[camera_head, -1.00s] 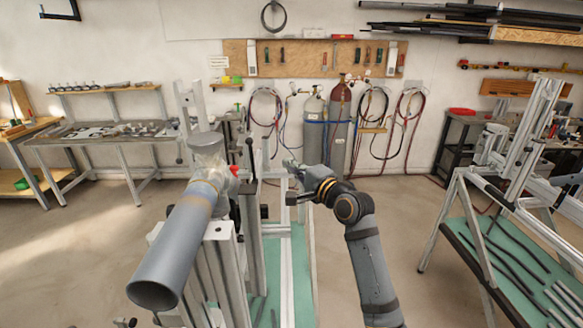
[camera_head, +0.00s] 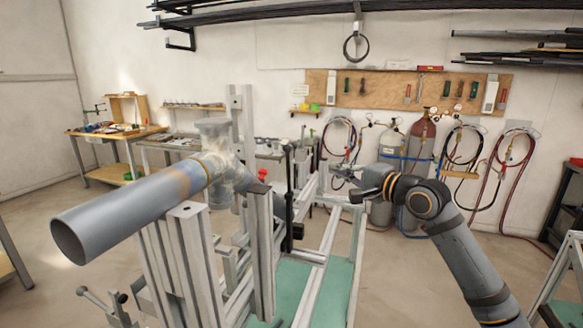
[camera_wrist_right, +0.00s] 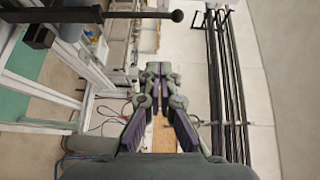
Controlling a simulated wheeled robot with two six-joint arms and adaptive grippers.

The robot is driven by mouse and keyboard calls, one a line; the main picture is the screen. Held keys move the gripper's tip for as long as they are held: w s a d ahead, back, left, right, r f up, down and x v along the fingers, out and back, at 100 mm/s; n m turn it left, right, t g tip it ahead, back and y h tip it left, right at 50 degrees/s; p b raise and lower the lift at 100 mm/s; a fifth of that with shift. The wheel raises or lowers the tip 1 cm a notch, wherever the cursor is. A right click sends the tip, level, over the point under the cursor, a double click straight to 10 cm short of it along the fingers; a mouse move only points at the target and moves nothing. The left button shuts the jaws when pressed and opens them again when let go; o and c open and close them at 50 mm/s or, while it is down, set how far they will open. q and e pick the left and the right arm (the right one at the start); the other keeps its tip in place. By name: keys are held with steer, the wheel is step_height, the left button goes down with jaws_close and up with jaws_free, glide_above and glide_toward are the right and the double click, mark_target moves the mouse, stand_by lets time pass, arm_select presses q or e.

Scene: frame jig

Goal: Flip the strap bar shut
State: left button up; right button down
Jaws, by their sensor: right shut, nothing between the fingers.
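The strap bar, a dark bar with a ball knob at its top (camera_head: 288,190), stands upright at the right side of the frame jig (camera_head: 262,240). In the right wrist view the bar (camera_wrist_right: 110,15) crosses the top left, its ball end to the right. A grey pipe with a flange (camera_head: 135,205) lies tilted on the jig's uprights. My right gripper (camera_head: 338,175) is shut and empty, to the right of the bar and apart from it. Its fingers (camera_wrist_right: 155,72) meet in the right wrist view. My left gripper is not in view.
Gas cylinders (camera_head: 421,140) and hung hoses stand at the back wall. Workbenches (camera_head: 120,140) are at the back left. A clamp handle (camera_head: 95,297) sticks out at the jig's lower left. Floor is clear behind the jig.

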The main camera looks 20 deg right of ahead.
mark_target(289, 172)
arm_select(q)
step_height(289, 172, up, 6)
steer(key=p, duration=0.6)
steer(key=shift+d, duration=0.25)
arm_select(e)
steer(key=s+a+x, duration=0.1)
steer(key=a+x, duration=0.1)
steer(key=x, duration=1)
steer(key=shift+w+a+f, duration=0.25)
steer(key=shift+w+a, duration=0.1)
steer(key=shift+w, duration=0.05)
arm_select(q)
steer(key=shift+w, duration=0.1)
arm_select(e)
steer(key=shift+d, duration=0.1)
